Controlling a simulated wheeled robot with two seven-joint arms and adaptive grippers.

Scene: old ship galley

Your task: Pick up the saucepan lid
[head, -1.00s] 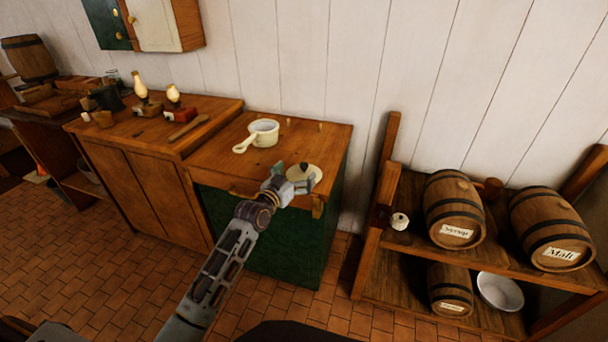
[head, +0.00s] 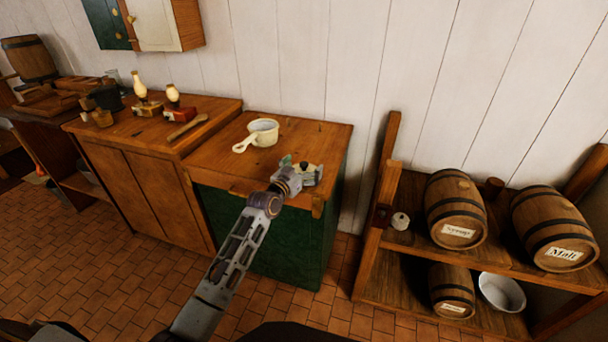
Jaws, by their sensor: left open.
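The saucepan lid (head: 312,168) lies near the front right of the green cabinet's wooden top. It is cream with a dark knob, and its near side is partly hidden by my left gripper. My left gripper (head: 302,171) is open, with its fingers at the lid, close around the knob as seen from here. I cannot tell whether they touch it. The cream saucepan (head: 263,132) stands upright behind and to the left, its handle pointing front left. My right gripper is not in view.
The green cabinet (head: 335,190) has free wooden top right of the saucepan. A wooden spoon (head: 187,126) and two lamps (head: 140,88) are on the left counter. A shelf (head: 400,270) with barrels (head: 455,208) and a white bowl (head: 501,292) stands right.

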